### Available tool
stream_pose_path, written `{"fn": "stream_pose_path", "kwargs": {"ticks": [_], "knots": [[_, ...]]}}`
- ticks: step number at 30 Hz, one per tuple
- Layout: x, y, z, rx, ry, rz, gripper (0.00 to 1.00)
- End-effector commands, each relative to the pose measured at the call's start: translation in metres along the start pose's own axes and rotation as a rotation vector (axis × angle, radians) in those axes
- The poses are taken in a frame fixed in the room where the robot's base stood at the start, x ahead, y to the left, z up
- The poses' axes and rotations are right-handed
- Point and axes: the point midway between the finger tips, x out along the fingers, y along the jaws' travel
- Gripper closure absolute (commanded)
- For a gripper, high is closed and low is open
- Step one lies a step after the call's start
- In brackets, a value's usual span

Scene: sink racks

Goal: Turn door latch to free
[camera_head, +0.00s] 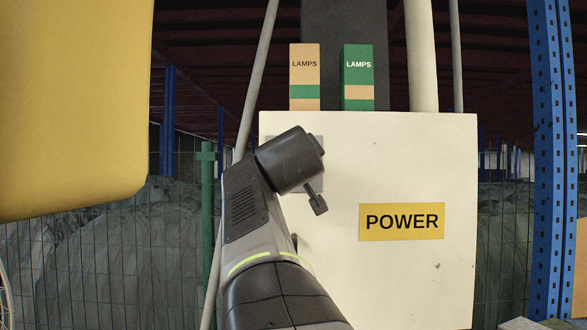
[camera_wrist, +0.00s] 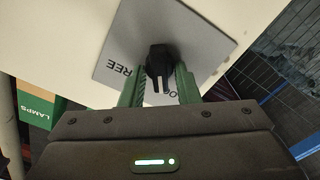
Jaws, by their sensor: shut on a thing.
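The door latch (camera_wrist: 158,60) is a small black knob on a grey square plate (camera_wrist: 202,32) in the wrist view. The plate carries the word FREE on the left and other letters, partly hidden, by the latch's lower end. The green fingers of my gripper (camera_wrist: 160,82) stand on both sides of the latch and are shut on it. In the head view the plate (camera_head: 314,150) shows partly behind my arm's end, on the upper left of the pale cabinet door (camera_head: 400,285). The latch and fingertips are hidden there.
A yellow POWER label (camera_head: 402,221) is on the cabinet front. Two LAMPS boxes, one tan (camera_head: 304,75) and one green (camera_head: 358,75), stand on its top. A blue upright (camera_head: 553,150) is at the right. A large yellow panel (camera_head: 70,100) fills the near upper left.

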Motion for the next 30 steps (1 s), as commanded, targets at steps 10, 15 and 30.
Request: {"fn": "stream_pose_path", "kwargs": {"ticks": [10, 15, 30], "knots": [[0.0001, -0.0005, 0.0031, 0.317, 0.002, 0.001, 0.94], [0.0002, 0.0005, 0.0033, 0.479, 0.002, 0.0, 0.94], [0.0002, 0.0032, 0.0046, 0.953, 0.0, 0.0, 0.94]]}}
